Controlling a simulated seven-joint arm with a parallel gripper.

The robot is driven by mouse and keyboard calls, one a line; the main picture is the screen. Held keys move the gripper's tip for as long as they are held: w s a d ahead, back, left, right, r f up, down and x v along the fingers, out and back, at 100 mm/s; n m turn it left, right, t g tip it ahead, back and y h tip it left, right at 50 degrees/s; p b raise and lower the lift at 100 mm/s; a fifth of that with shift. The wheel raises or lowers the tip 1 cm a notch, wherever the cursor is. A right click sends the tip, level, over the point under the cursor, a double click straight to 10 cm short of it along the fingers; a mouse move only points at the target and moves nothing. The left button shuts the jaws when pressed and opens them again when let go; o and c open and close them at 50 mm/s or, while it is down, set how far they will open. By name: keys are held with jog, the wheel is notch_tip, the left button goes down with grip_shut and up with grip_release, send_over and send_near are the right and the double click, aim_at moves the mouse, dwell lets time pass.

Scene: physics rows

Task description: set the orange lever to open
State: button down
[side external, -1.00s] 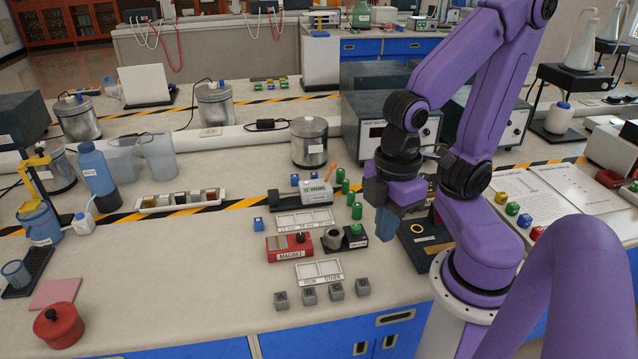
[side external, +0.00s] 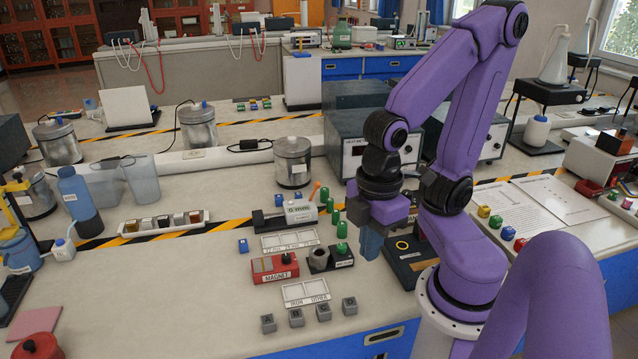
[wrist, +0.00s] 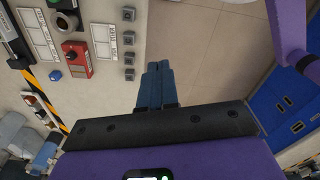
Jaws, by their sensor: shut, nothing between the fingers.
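The orange lever (side external: 315,190) is a small stick tilted up beside a grey and white cylindrical device (side external: 298,212) on a dark base, in the side view. Which setting it is at is too small to tell. My gripper (side external: 369,247) is shut and empty. It points down above the bench, to the right of and nearer the camera than the lever, clear of it. The wrist view shows the closed blue fingers (wrist: 158,70) over the bench's front edge; I cannot make out the lever there.
Green cylinders (side external: 341,230) stand between the lever and my gripper. A red magnet block (side external: 275,267), white label trays (side external: 305,292) and several grey lettered cubes (side external: 323,312) lie nearer the front. A dark-grey meter box (side external: 372,145) stands behind.

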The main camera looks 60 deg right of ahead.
jog(key=c, duration=1.2)
grip_release()
jog(key=shift+w, duration=0.1)
jog(key=shift+o, duration=0.9)
jog(key=w+r, duration=0.1)
jog(key=w, duration=0.9)
jog(key=shift+w+d+m, duration=0.15)
jog(key=shift+w+m, duration=0.15)
jog(key=m, duration=0.1)
send_over(315, 189)
notch_tip(315, 189, down, 2)
jog(key=shift+t+h, duration=0.3)
jog(key=shift+h, duration=0.2)
jog(key=f, duration=1.7)
jog(key=shift+w+d, duration=0.1)
jog(key=shift+d, duration=0.1)
jog(key=shift+r, duration=0.1)
grip_shut()
